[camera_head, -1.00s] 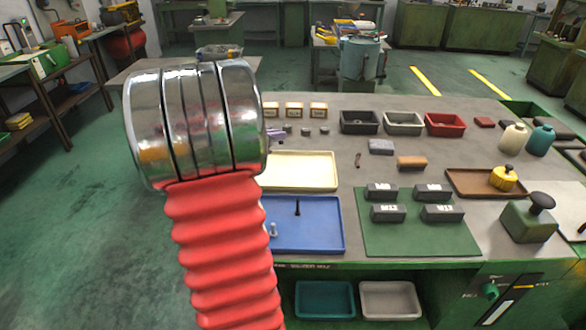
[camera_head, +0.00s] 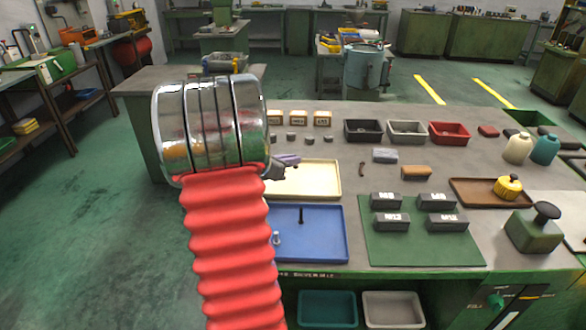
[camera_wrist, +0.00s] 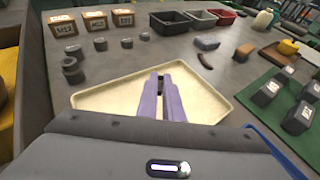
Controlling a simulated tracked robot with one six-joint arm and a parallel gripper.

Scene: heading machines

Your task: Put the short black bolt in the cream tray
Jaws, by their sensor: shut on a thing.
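My gripper shows purple fingers in the wrist view (camera_wrist: 161,98) and beside the cream tray's far left corner in the head view (camera_head: 289,160). They are shut on a small dark piece, the short black bolt (camera_wrist: 161,82), mostly hidden between them. The cream tray (camera_head: 325,193) is empty where I see it; in the wrist view it lies below and around the fingers (camera_wrist: 100,97). The bolt appears above the tray floor; its exact height I cannot tell. Another black bolt (camera_head: 301,215) stands upright in the blue tray (camera_head: 325,245), with a silver bolt (camera_head: 276,237) near its left side.
Small grey round parts (camera_wrist: 72,70) and labelled boxes (camera_wrist: 65,27) stand beyond the cream tray. Grey, dark and red bins (camera_head: 448,132) line the back. A green mat (camera_head: 410,250) with dark labelled blocks lies right of the blue tray. My arm hides the bench's left part.

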